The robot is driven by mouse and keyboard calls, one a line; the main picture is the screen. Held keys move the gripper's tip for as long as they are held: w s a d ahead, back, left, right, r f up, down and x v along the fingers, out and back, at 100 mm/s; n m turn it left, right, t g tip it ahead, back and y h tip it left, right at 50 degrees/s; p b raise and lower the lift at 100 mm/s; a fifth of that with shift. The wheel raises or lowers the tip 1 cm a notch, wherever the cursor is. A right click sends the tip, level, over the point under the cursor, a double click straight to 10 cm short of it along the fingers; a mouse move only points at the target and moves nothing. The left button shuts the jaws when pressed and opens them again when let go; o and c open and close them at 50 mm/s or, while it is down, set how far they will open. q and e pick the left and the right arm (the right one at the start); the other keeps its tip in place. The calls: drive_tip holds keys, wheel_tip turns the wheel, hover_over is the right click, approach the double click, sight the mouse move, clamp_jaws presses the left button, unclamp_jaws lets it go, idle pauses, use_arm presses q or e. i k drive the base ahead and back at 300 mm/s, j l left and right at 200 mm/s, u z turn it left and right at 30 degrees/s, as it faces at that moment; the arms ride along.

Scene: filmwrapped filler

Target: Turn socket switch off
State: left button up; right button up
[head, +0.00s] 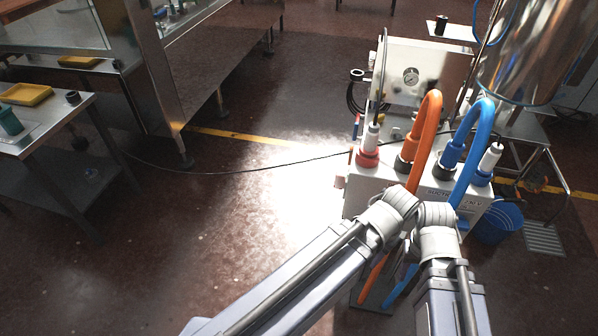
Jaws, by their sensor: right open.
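I cannot make out the socket switch for certain. A white machine box (358,198) with a red-collared connector (369,150), an orange hose (428,115) and a blue hose (480,125) stands at right of centre. Small fittings (340,182) show on its left side, too small to identify. My two arm links come up from the bottom edge and meet in front of the box. My right gripper (409,243) is a small dark shape between them, open, with nothing visible in it. My left gripper does not show.
A black cable (235,172) runs over the floor to the machine. A steel tank (535,50) stands at upper right and a blue bucket (497,222) right of the box.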

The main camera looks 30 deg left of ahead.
sight(339, 178)
drive_tip(key=k+j, duration=0.1)
drive_tip(key=j, duration=0.85)
drive_tip(key=k+j, duration=0.15)
drive_tip(key=j, duration=0.3)
drive_tip(key=i+u, duration=0.45)
drive_tip(key=i, duration=0.25)
